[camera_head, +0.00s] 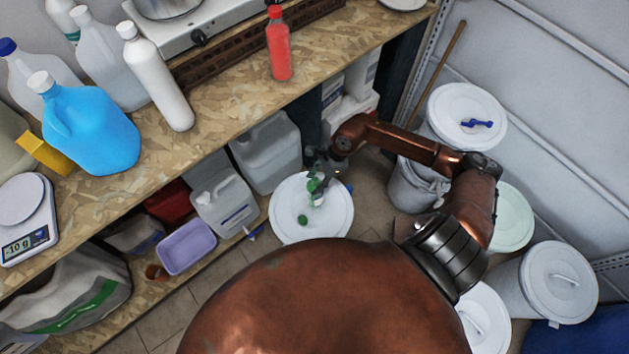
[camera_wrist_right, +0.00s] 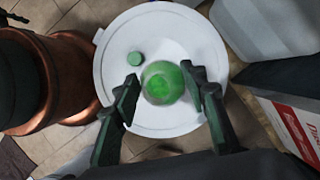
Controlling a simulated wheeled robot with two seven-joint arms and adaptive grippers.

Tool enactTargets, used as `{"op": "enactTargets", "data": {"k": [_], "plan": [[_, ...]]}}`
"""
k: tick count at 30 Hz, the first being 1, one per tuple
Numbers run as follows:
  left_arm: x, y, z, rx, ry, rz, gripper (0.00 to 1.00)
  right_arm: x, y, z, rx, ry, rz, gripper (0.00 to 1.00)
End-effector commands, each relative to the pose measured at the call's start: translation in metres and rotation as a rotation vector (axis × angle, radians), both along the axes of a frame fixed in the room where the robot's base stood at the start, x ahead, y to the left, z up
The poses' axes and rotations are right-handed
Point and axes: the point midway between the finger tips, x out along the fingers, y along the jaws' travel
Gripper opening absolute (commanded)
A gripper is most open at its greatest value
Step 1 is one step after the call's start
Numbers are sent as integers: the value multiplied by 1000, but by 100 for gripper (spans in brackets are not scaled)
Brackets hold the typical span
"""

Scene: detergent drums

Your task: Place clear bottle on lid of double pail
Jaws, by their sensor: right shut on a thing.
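The clear bottle (camera_head: 316,198), with green showing in it, is over a round white lid (camera_head: 335,222) in the head view. My right gripper (camera_head: 318,178) is shut on it from above. In the right wrist view, the bottle (camera_wrist_right: 163,84) is between the two fingers of my right gripper (camera_wrist_right: 163,82). I cannot tell whether its base touches the lid. A small green cap (camera_head: 303,220) lies on that lid. At the back right, a white pail lid (camera_head: 455,106) bears a blue object; the pail seems stacked, partly behind my arm. My left gripper is not in view.
A chipboard shelf (camera_head: 235,95) at left carries a red bottle (camera_head: 279,45), a blue jug (camera_head: 92,128) and a scale (camera_head: 25,220). Jerrycans (camera_head: 267,152) stand beneath it. Several lidded pails, one at lower right (camera_head: 558,281), crowd the right side.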

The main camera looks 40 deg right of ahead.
Motion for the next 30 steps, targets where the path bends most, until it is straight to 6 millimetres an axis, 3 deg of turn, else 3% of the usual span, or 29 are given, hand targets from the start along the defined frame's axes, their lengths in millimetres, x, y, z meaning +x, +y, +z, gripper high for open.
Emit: {"op": "enactTargets", "data": {"k": [3,4,12,23,30], "plan": [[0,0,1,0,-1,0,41,0,0,1,0,-1,1,0],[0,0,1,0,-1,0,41,-1,0,0,-2,1,0,41],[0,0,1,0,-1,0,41,-1,0,0,-2,2,0,59],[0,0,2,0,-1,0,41,-1,-3,6,-3,0,0,59],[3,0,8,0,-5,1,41,-7,-19,45,-7,-1,1,59]]}}
